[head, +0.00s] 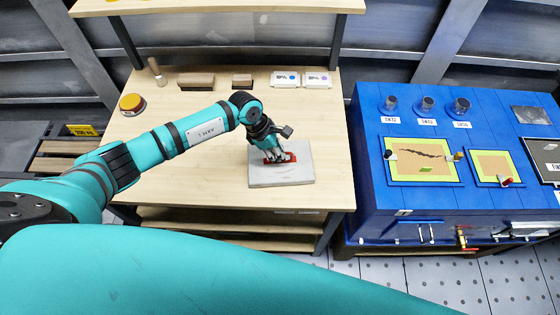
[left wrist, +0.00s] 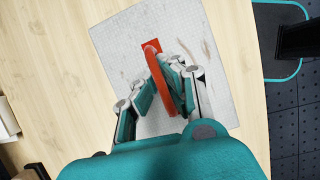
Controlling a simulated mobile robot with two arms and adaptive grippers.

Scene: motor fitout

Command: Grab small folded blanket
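A flat, light grey square piece (head: 286,180) lies on the wooden workbench; it looks like a thin pad or slab, and I cannot tell if it is the folded blanket. It also shows in the left wrist view (left wrist: 224,97). A red object with a raised, handle-like bar (left wrist: 153,60) sits on it, partly hidden by my fingers. My left gripper (head: 273,157) is low over the grey piece, with its fingers either side of the red bar. I cannot tell whether both fingers press on it. My right gripper is not in view.
A shelf (head: 215,5) spans above the back. A blue cabinet (head: 405,225) stands to the right, past a narrow gap.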

